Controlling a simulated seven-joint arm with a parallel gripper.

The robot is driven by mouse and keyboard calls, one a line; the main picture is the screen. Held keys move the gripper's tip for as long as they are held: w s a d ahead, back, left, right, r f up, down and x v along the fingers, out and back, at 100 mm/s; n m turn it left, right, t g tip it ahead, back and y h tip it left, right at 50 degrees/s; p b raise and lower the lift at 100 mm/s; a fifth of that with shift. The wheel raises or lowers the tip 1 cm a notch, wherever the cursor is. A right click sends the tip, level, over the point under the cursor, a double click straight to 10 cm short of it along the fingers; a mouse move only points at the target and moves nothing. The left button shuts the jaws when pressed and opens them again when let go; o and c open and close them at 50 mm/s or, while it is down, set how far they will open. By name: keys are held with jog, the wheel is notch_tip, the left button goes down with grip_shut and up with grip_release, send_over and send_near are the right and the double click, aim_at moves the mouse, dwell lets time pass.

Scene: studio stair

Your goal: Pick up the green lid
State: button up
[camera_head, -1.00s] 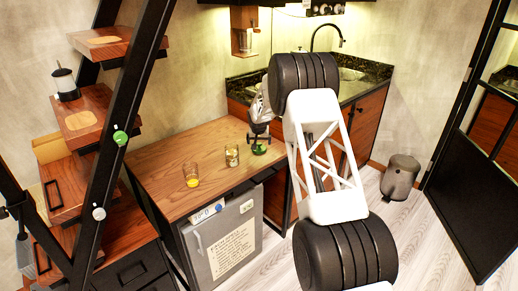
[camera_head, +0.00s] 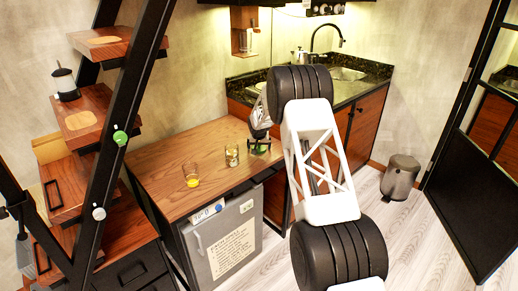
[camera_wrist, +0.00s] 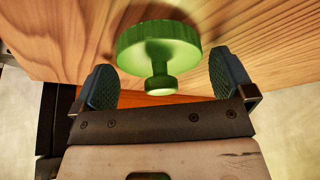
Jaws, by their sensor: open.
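The green lid (camera_wrist: 160,47) is a round disc with ridged edges and a knob, resting on the wooden table. In the wrist view it sits between and slightly beyond the two blue fingertip pads of my gripper (camera_wrist: 172,84). The pads are spread apart on either side of the lid's knob, and I see no contact. In the head view my gripper (camera_head: 260,142) is low over the table's right end, and the lid (camera_head: 258,150) shows there only as a small green patch, partly hidden by the gripper.
The wooden table (camera_head: 165,165) also holds a glass with yellow contents (camera_head: 192,178) and another glass (camera_head: 232,156) close to the left of my gripper. A sink counter (camera_head: 362,95) stands behind on the right. The table's left half is mostly clear.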

jog(key=c, duration=0.8)
jog(key=shift+r, duration=0.2)
jog(key=shift+r, duration=1.7)
jog(key=s+d, duration=0.1)
jog(key=s, duration=0.4)
jog(key=s+d+r, duration=0.1)
jog(key=s, duration=0.4)
jog(key=s+d, duration=0.1)
jog(key=s, duration=0.4)
jog(key=shift+s+d+r, duration=0.1)
jog(key=shift+s+r, duration=0.05)
jog(key=shift+s, duration=0.15)
